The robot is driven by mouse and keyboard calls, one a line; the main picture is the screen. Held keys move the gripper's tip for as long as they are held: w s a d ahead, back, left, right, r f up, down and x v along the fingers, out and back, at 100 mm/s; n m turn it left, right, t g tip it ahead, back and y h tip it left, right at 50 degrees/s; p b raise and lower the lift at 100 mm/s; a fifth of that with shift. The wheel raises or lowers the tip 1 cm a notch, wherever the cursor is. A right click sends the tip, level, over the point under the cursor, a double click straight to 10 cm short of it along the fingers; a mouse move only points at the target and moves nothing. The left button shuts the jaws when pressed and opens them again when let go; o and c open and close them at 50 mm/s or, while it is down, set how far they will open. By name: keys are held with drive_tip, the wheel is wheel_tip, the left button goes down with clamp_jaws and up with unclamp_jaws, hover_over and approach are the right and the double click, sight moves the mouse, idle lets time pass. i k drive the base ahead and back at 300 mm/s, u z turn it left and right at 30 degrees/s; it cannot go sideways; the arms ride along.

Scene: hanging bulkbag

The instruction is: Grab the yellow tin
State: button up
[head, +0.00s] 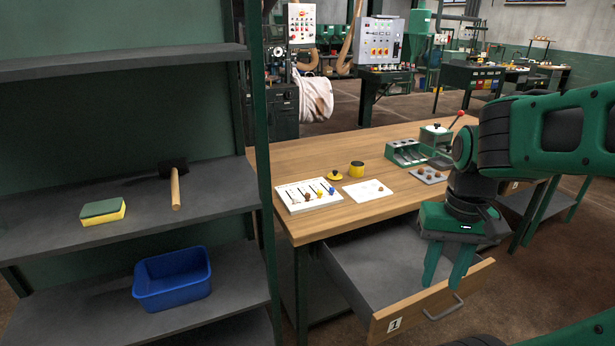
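The yellow tin (357,170) is a short round can standing upright on the wooden workbench (290,155). Its top looks dark, as if open. A yellow lid-like disc with a dark knob (335,176) lies just left of it. My gripper (444,280) is at the right, pointing down over the open drawer (385,275), in front of and to the right of the tin. Its two green fingers are apart with nothing between them. It is well clear of the tin.
A white board with small coloured pieces (308,195) and a white sheet (369,190) lie near the tin. A green machine (407,152) stands behind right. The open drawer sticks out in front. A shelf rack (215,200) stands left.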

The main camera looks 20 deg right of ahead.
sight(357, 169)
drive_tip(key=u, duration=1.8)
drive_tip(key=k, duration=1.4)
drive_tip(key=z, duration=2.3)
drive_tip(key=i, duration=1)
